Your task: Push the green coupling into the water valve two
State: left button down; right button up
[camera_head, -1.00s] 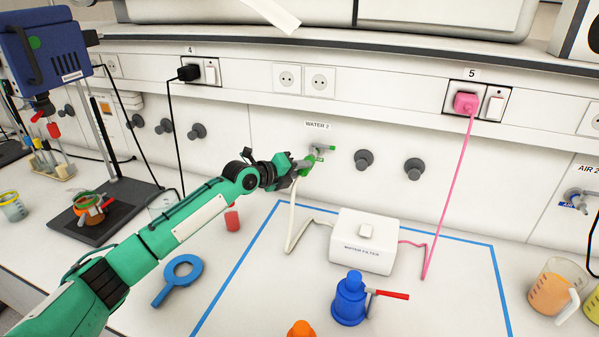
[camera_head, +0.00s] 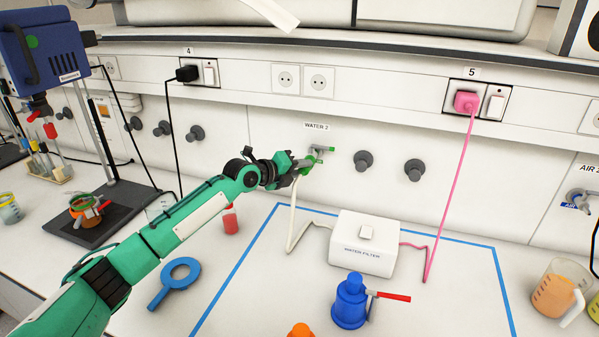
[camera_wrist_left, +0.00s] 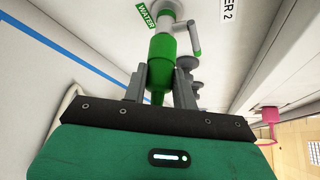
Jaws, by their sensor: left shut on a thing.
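The water valve two (camera_head: 322,149), a grey tap with a green-tipped handle, sits on the wall panel under the WATER 2 label. It also shows at the top of the left wrist view (camera_wrist_left: 167,12). My left gripper (camera_head: 298,166) is shut on the green coupling (camera_wrist_left: 161,62) and holds it at the valve's outlet. In the left wrist view the coupling lies between both fingers, in line with the valve. Its upper end meets the grey valve body; I cannot tell how deep it sits. A white hose (camera_head: 292,220) hangs from the gripper. My right gripper is not in view.
The white water filter box (camera_head: 363,242) stands inside a blue tape outline, joined to the hose. A blue burner-like device (camera_head: 349,300) with a red lever is in front. A blue ring tool (camera_head: 176,283) lies left. Grey knobs (camera_head: 363,161) stick out right of the valve.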

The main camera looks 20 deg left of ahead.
pick_arm(q)
jog(key=shift+w+b, duration=0.15)
jog(key=shift+b, duration=0.2)
jog(key=shift+r, duration=0.2)
